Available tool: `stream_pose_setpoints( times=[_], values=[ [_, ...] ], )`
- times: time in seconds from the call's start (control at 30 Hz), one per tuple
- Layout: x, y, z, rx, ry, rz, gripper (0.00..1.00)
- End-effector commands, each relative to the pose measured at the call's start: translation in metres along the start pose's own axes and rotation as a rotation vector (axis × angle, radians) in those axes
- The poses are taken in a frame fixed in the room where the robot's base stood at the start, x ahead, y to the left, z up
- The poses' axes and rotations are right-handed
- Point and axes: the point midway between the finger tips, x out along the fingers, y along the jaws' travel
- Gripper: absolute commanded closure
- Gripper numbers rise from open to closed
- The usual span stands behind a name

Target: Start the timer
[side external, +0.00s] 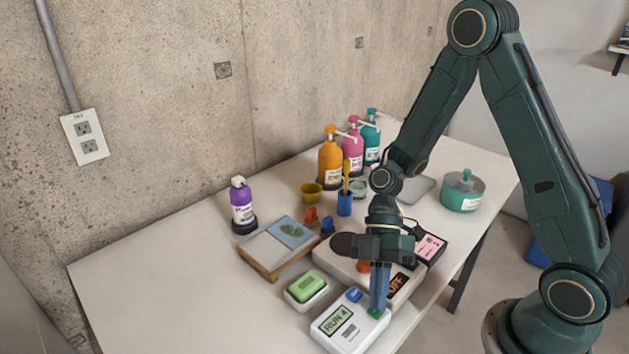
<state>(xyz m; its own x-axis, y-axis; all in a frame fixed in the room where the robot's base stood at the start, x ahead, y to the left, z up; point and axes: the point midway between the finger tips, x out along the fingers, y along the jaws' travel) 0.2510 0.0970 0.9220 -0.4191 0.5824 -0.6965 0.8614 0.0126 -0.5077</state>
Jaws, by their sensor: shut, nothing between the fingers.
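The timer (347,325) is a white box near the table's front edge, with a green-tinted display reading "RUN 4". It has a blue button (354,295) and a green button (374,313) along its back right side. My gripper (378,307) is shut and empty, pointing straight down over the green button. The fingertips appear to touch that button and partly cover it. I cannot tell how far the button is pressed in.
A white device with an orange "OFF" display (397,284) stands right behind my fingers. A green-topped box (306,287) lies left of the timer. A framed picture (280,246), purple bottle (242,207) and several pump bottles (330,165) stand farther back. The table's left side is clear.

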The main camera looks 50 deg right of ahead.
Motion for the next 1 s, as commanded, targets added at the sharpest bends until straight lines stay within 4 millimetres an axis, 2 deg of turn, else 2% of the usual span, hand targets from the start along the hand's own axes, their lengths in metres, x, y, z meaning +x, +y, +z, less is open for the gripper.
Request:
stream_pose_setpoints(
  times=[1.0],
  values=[
    [-0.017,-0.012,-0.012,-0.002,0.001,0.004,1.00]
  ],
)
